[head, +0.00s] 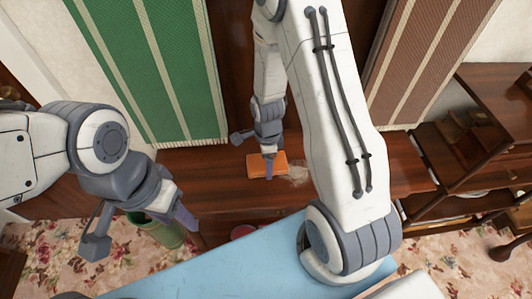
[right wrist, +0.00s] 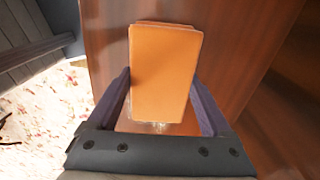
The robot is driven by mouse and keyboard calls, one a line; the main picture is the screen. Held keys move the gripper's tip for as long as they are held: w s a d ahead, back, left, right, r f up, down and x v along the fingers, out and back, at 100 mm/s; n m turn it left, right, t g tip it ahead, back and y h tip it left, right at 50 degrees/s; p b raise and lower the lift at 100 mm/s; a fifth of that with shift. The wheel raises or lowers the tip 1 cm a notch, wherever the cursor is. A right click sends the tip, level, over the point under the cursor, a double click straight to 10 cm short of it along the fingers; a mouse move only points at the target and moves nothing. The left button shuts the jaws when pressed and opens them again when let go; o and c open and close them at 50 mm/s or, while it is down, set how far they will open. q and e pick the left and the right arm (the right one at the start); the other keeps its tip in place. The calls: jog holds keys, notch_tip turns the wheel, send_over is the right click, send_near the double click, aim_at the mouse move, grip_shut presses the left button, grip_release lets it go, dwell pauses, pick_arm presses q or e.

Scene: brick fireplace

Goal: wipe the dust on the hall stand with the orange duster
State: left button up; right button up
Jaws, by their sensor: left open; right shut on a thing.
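The orange duster (head: 280,160) lies against the brown wooden top of the hall stand (head: 215,170). My right gripper (head: 269,172) comes down from above and is shut on the duster. In the right wrist view the duster (right wrist: 165,75) shows as an orange block between the two fingers of the right gripper (right wrist: 162,85). A pale patch of dust (head: 299,174) shows on the wood just right of the duster. A small pale trace (right wrist: 158,127) also shows below the duster in the wrist view. My left gripper (head: 183,215) is open and empty, left of the stand's front.
Green (head: 160,70) and brown (head: 425,60) striped hangings flank the stand at the back. A green bin (head: 160,230) stands on the floral carpet (head: 50,240) at the left front. Wooden shelving (head: 460,150) is at the right. A light blue surface (head: 215,270) is in front.

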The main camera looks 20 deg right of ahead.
jog(key=shift+w+r+p, duration=0.1)
jog(key=shift+r+p, duration=0.25)
jog(key=shift+r, duration=0.3)
notch_tip(320, 180, up, 4)
jog(key=p, duration=0.3)
jog(key=shift+f, duration=0.2)
